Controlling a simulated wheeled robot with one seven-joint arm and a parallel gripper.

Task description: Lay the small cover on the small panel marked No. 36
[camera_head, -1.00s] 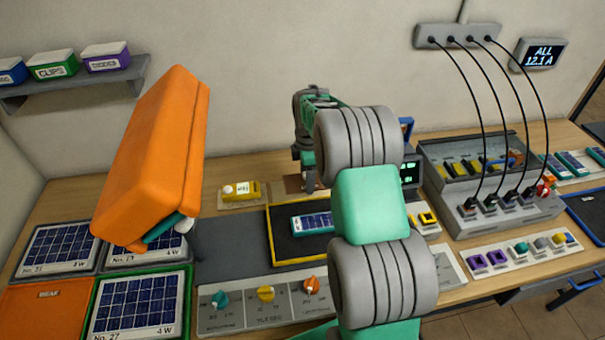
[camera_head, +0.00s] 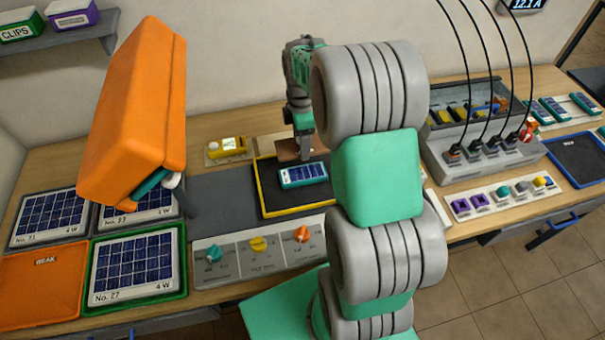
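A small teal-framed solar panel (camera_head: 303,174) lies on a black tray with a yellow rim (camera_head: 264,206) in the middle of the bench; I cannot read its number. My gripper (camera_head: 305,156) points down just behind the panel, at the tray's back edge. A flat brown piece (camera_head: 286,150), perhaps the small cover, shows right beside the gripper, on or over a pale mat at the back. I cannot tell whether the gripper touches or holds it. The finger gap is too small to see, and my arm hides the right part of the tray.
A large orange hood-like object (camera_head: 135,115) stands over the left of the bench. Larger panels, one marked No. 27 (camera_head: 133,268), and an orange WEAK tray (camera_head: 40,290) lie below it. A knob strip (camera_head: 257,250) runs in front; a cabled charger (camera_head: 490,150) stands right.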

